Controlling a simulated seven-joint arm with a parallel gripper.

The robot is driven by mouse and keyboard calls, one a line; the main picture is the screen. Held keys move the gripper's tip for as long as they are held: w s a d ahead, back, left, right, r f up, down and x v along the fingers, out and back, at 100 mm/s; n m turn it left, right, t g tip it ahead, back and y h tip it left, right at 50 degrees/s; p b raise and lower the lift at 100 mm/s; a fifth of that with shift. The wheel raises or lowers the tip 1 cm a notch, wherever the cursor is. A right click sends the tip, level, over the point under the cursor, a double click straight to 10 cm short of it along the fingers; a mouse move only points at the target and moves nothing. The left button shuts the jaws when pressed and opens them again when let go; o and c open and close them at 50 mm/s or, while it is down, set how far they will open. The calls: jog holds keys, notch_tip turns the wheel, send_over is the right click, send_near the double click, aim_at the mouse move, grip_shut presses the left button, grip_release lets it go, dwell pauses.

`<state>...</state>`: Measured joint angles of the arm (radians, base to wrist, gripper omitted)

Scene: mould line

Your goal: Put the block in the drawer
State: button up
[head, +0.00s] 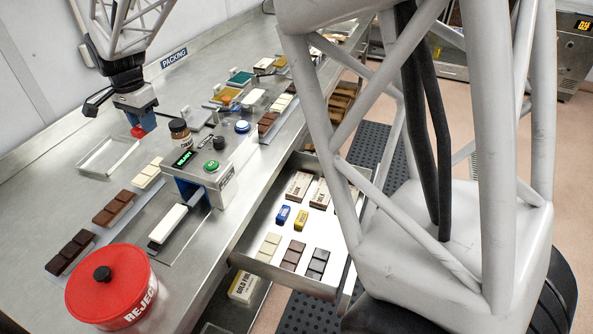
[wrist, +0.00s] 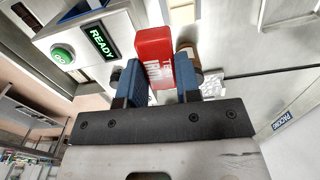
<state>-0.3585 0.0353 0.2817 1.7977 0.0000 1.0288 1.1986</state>
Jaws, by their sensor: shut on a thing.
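The red block (wrist: 155,55) with white lettering is clamped between the blue fingers of my gripper (wrist: 157,84) in the wrist view. In the head view the block (head: 138,132) shows as a small red patch under my gripper (head: 141,121), above the back left of the steel bench. A gap to the bench is hard to judge. The drawer (head: 325,230) is pulled open at the bench front, right of the centre of the head view. It holds cartons, a blue and a yellow block, and several chocolate bars, with bare floor between them.
A control box (head: 225,182) with a READY display and green button stands between my gripper and the drawer. A brown jar (head: 180,133) is close right of my gripper. An empty white tray (head: 107,156) lies left. A red REJECT tub (head: 110,288) stands at the front left.

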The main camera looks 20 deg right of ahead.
jog(key=s+d, duration=0.2)
jog(key=d, duration=1)
send_over(329, 228)
notch_tip(329, 228, down, 22)
jog(key=shift+s+f+n, duration=0.1)
jog(key=shift+f+n, duration=0.2)
jog(key=shift+f, duration=0.25)
jog(key=shift+f, duration=0.1)
jog(key=shift+f, duration=2.8)
jog(key=shift+f, duration=0.1)
